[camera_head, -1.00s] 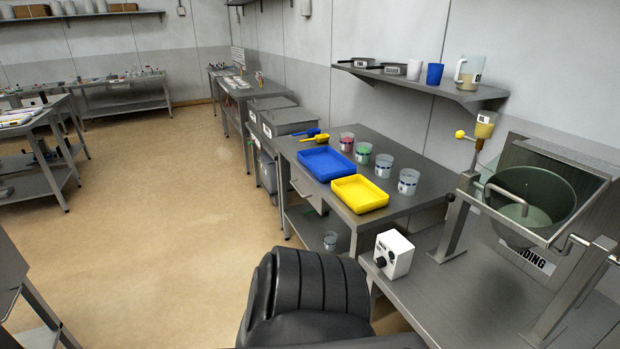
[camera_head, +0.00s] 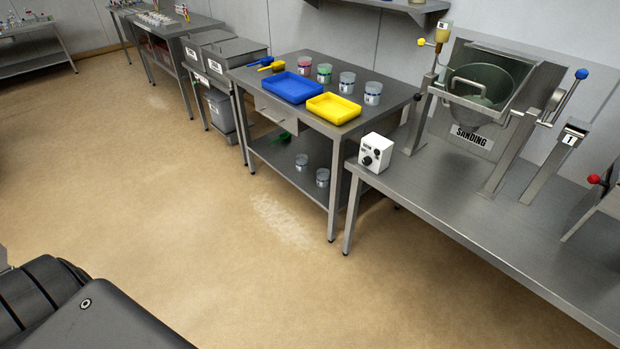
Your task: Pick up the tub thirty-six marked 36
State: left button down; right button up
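Several clear tubs stand in a row on the steel table. They are a reddish one (camera_head: 303,64), a green one (camera_head: 324,73), a pale one (camera_head: 347,83) and another pale one (camera_head: 373,93) at the right end. Two more tubs, one on the left (camera_head: 302,162) and one on the right (camera_head: 322,177), stand on the table's lower shelf. The markings are too small to read, so I cannot tell which is 36. Neither of my grippers is in view; only a black part of my body shows at the lower left.
A blue tray (camera_head: 292,88) and a yellow tray (camera_head: 333,108) lie at the table's front. A white control box (camera_head: 376,153) and a drum machine with a SANDING sign (camera_head: 472,137) stand on the right bench.

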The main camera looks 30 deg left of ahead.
aim_at(323, 176)
jog(key=u, duration=0.6)
jog(key=i, duration=1.3)
jog(key=u, duration=1.1)
jog(key=i, duration=0.95)
jog(key=z, duration=2.4)
